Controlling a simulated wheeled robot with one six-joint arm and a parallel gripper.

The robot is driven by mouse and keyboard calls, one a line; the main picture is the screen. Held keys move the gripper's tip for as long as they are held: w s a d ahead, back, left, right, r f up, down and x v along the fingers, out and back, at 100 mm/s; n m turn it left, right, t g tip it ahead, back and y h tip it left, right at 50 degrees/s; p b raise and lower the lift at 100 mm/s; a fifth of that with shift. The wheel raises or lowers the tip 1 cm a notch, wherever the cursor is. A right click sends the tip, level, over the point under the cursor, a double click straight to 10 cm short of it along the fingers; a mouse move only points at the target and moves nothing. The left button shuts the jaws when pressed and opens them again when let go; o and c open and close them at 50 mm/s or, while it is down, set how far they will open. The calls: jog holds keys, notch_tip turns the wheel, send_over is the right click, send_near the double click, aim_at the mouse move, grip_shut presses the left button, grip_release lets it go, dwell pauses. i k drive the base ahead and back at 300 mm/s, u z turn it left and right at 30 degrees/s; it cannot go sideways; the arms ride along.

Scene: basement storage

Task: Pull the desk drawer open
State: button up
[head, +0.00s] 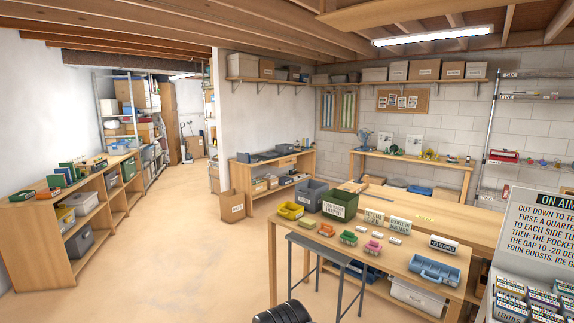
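A wooden desk (241,178) stands against the white partition wall in the middle distance of the head view. What looks like a drawer front (287,161) sits under its top at the right. It appears shut, but it is too small to tell surely. My gripper is not seen in the head view. A dark ridged shape shows at the bottom edge, and I cannot tell what it is.
A wooden table (398,258) with bins and small coloured trays stands at the near right, a grey stool (325,250) at its front. A low shelf unit (35,232) lines the left wall. The floor (165,240) between is clear. A cardboard box (231,206) stands by the desk's left end.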

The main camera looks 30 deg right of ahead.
aim_at(289, 160)
jog(key=z, duration=0.25)
jog(key=i, duration=6.15)
jog(key=z, duration=1.65)
jog(key=i, duration=4.15)
jog(key=u, duration=0.8)
